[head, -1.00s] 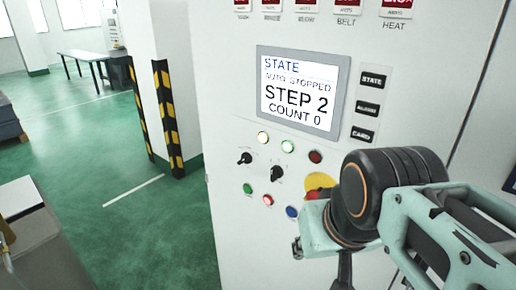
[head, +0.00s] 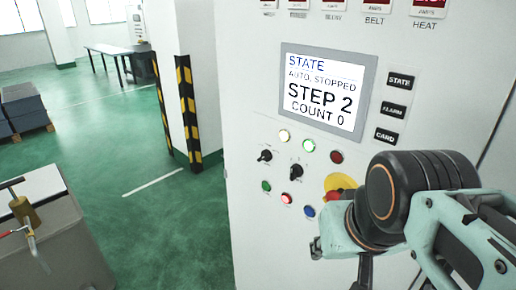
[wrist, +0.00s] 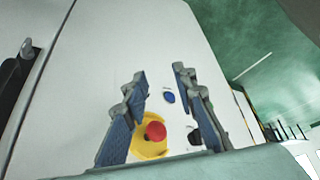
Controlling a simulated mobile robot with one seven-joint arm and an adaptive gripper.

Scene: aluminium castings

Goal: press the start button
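The white control cabinet (head: 258,95) carries a screen (head: 322,90) reading "AUTO STOPPED, STEP 2, COUNT 0". Below it are a green button (head: 266,186), a red button (head: 286,198) and a blue button (head: 309,211); their labels are too small to read. A red mushroom button on a yellow plate (head: 338,182) is partly behind my arm. In the wrist view my gripper (wrist: 160,72) is open and empty, fingers apart.
Two black selector knobs (head: 296,171) and several lamps (head: 309,145) sit above the buttons. Striped corner guards (head: 187,108) stand left of the cabinet. A grey box with a brass valve (head: 25,211) is at lower left. Green floor between is clear.

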